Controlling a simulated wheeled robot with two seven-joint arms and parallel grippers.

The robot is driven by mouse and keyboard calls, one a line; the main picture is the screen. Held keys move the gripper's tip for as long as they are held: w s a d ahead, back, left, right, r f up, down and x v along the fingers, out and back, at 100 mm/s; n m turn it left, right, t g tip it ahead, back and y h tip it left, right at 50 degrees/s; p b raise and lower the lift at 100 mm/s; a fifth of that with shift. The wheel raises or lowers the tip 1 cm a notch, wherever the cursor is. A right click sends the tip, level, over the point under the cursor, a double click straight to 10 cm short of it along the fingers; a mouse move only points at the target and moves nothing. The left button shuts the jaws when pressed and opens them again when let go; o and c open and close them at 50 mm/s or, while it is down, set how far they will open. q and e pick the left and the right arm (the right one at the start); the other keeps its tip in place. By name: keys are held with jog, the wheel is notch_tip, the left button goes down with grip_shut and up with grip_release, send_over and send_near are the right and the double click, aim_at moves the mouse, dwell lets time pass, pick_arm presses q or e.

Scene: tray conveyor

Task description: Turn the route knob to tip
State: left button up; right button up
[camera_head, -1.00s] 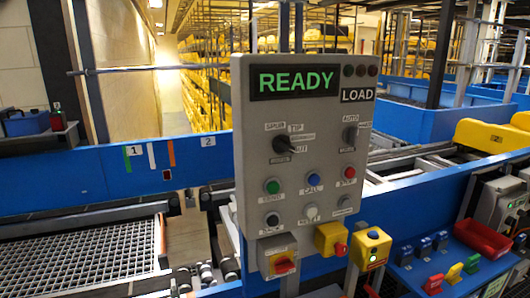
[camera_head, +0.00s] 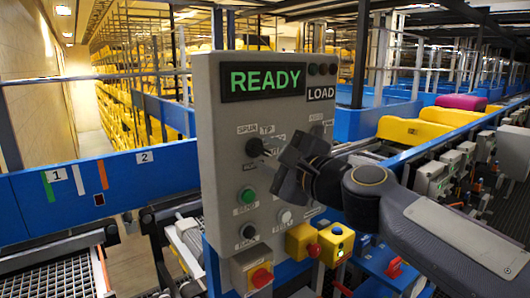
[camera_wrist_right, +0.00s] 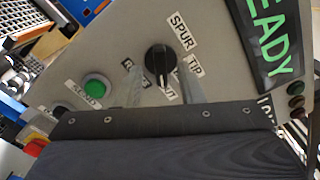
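The route knob (camera_head: 254,147) is a black knob on the grey control panel (camera_head: 215,185), among small white labels. In the right wrist view the knob (camera_wrist_right: 160,60) has the SPUR label (camera_wrist_right: 183,30) above right and the TIP label (camera_wrist_right: 195,67) to its right. Its pale pointer line is toward the bottom of that view, near a partly hidden label. My right gripper (camera_head: 272,160) is at the panel, just right of the knob. In the wrist view its two grey fingers (camera_wrist_right: 160,82) are apart, one on each side of the knob's lower part. Contact cannot be told. My left gripper is out of view.
The panel display (camera_head: 263,79) reads READY, with a LOAD label (camera_head: 321,93) beside it. A green button (camera_head: 248,195) is below the knob. A red-topped stop button (camera_head: 261,278) and yellow boxes (camera_head: 301,240) sit lower. Blue conveyor rails flank the panel.

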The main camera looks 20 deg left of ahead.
jog(key=shift+w+a, duration=0.45)
jog(key=shift+a, duration=0.05)
grip_shut()
